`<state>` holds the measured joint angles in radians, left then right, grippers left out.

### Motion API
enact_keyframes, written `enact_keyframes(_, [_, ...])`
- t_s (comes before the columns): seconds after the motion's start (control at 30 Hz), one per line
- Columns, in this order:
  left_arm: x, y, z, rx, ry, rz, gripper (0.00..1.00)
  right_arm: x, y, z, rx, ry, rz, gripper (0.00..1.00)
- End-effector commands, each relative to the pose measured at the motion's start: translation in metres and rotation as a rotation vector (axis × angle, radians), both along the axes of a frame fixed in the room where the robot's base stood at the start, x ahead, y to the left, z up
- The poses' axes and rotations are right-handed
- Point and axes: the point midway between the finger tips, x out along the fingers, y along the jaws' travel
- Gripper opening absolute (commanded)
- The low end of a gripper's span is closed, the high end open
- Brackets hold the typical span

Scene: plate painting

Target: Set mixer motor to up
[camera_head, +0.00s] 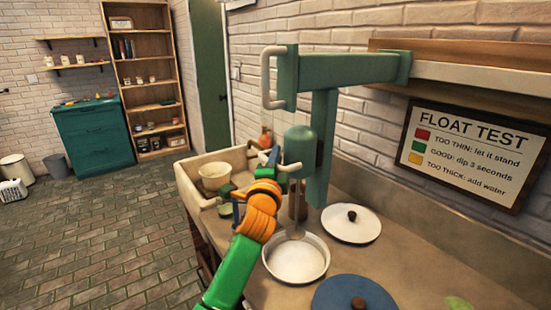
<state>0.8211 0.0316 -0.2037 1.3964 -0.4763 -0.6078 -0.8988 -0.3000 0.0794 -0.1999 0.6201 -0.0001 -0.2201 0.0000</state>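The mixer has a green stand (322,140) with a long green arm (345,68) on top. Its motor (300,146) is a green cylinder low on the stand, with a pale handle (291,168) on its left side. A thin shaft runs down from the motor toward a round white pan (297,260). My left gripper (274,160) is at the motor's left, close to the pale handle. Its fingers are small and overlap the handle, so I cannot tell whether they grip it. My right gripper is not in view.
A white lid (351,223) and a blue lid (353,295) lie on the counter (410,270). A pale C-shaped handle (267,78) sticks out from the mixer's top.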

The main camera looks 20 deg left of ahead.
Motion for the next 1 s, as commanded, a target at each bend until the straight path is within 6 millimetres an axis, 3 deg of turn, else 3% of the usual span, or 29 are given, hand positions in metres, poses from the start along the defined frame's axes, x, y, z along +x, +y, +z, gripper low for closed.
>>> enact_keyframes(0.03, [-0.001,0.000,0.012,0.001,-0.026,-0.002,0.31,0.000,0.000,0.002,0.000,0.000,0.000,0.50])
enact_keyframes(0.1, [-0.001,0.000,0.011,0.000,-0.024,-0.002,0.50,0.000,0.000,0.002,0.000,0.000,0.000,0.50])
enact_keyframes(0.47, [-0.006,-0.001,0.005,0.001,-0.015,0.000,0.50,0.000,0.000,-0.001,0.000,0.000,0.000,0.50])
enact_keyframes(0.8, [-0.054,-0.008,-0.002,0.001,-0.018,-0.002,0.50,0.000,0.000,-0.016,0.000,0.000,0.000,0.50])
enact_keyframes(1.0, [-0.069,-0.010,-0.002,0.001,-0.019,-0.003,0.50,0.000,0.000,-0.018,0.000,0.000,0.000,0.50])
